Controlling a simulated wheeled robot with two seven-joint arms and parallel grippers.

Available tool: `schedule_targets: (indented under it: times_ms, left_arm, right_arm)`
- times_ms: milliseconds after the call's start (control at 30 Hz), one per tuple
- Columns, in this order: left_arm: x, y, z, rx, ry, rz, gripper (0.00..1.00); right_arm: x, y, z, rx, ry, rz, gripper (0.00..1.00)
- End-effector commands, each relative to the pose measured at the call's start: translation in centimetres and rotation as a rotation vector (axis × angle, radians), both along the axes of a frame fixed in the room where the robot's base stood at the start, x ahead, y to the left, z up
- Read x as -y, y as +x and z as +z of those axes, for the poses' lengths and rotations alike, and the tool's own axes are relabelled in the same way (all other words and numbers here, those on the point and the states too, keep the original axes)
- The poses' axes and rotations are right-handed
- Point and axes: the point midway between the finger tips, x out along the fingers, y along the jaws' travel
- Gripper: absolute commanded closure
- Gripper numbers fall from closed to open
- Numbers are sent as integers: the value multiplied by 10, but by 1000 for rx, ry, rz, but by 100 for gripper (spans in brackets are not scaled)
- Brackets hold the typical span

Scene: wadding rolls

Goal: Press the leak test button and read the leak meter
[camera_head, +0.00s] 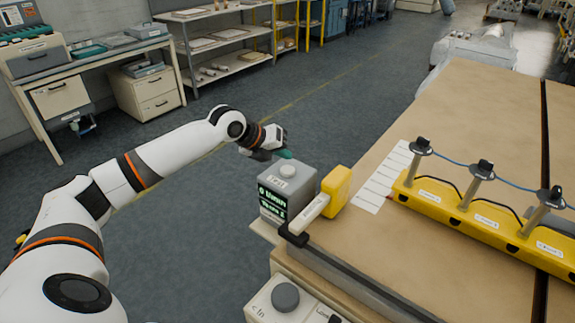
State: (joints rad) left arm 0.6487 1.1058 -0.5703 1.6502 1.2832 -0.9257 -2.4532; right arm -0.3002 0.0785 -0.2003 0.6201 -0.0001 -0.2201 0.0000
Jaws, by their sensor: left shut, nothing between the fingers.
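A grey box-shaped leak meter (301,201) stands at the left corner of the table. A round grey button (288,171) is on its top. Its front has a dark display with green characters (272,203); the first looks like a 0, and the rest is too small to read surely. My left gripper (284,154) is shut and empty, just behind and above the box in this view, its tip close to the button. I cannot tell whether it touches the box. My right gripper is not in view.
A yellow block (338,187) with a pale labelled bar stands right beside the meter. A yellow rail (470,222) with several posts and a blue line lies on the brown table (440,140). A knob panel (285,298) is at the front. Floor is clear behind my left arm.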

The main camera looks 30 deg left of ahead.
Motion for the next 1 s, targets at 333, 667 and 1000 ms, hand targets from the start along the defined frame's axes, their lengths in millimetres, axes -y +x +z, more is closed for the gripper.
schedule_targets:
  times_ms: [333, 667, 1000]
  left_arm:
    - [0, 0, 32, 0, 0, 0, 100]
    - [0, 0, 31, 0, 0, 0, 100]
    - [0, 0, 31, 0, 0, 0, 100]
  right_arm:
    - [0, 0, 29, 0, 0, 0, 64]
    - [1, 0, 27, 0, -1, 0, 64]
    - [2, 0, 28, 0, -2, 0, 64]
